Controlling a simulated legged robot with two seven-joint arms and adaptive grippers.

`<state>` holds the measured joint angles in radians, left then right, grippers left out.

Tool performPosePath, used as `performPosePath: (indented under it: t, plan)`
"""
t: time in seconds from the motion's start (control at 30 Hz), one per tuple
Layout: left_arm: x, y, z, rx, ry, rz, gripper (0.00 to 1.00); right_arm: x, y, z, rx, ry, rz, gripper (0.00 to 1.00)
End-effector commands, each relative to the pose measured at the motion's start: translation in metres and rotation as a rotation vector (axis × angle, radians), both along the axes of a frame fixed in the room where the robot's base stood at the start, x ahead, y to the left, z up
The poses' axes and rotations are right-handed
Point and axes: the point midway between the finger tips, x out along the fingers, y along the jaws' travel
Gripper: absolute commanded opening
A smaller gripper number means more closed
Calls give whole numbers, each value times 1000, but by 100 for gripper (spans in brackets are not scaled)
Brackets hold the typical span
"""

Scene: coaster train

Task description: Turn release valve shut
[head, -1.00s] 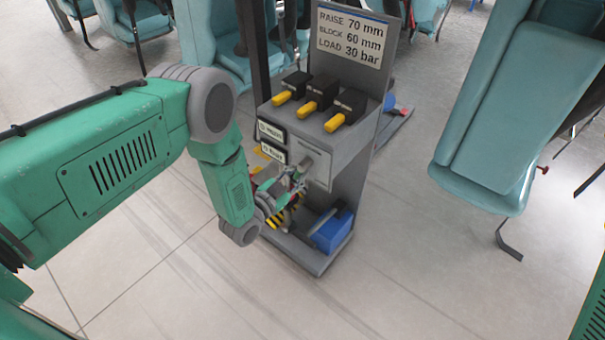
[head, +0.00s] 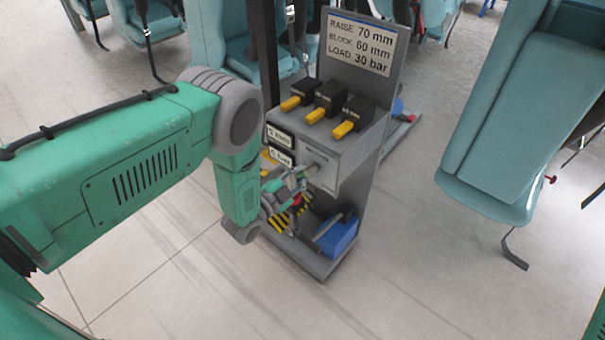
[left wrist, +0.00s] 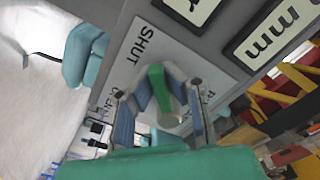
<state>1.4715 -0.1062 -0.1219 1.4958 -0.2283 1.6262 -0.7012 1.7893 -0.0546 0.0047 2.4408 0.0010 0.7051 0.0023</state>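The release valve is a green handle with a grey round end (left wrist: 158,88) on a light plate marked SHUT (left wrist: 142,45). In the left wrist view the handle's green end points toward that word. My left gripper (head: 298,184) is at the front of the grey control stand (head: 342,200). In the left wrist view its fingers (left wrist: 164,88) close in from both sides, with their tips against the handle. A second label beside SHUT is partly hidden by a finger. In the head view the gripper covers most of the valve. My right gripper is not in view.
Several black blocks with yellow levers (head: 330,97) top the stand, below a sign (head: 360,42). A blue box (head: 338,236) and a yellow-black striped part (head: 280,222) are low on it. Teal seats (head: 515,110) stand right and behind. Floor in front is clear.

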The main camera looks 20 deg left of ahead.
Motion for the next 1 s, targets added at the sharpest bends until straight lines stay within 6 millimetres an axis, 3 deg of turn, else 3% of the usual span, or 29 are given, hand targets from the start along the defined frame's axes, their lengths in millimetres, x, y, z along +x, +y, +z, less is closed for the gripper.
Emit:
performPosePath:
  t: [0.2, 0.23, 0.3, 0.67, 0.77, 1.0]
  plan:
    - [-6, 0, -7, 3, 16, -3, 0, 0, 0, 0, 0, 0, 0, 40]
    - [-6, 0, -7, 3, 16, -3, 15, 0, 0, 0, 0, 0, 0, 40]
    - [-5, 0, -6, 2, 15, -2, 32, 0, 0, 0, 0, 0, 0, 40]
    - [-5, 1, -3, 1, 8, -1, 32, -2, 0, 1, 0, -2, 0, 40]
    - [-15, 5, -3, 0, 10, -1, 32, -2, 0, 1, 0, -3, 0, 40]
    - [-62, 22, -5, 1, 14, 0, 32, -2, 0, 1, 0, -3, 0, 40]
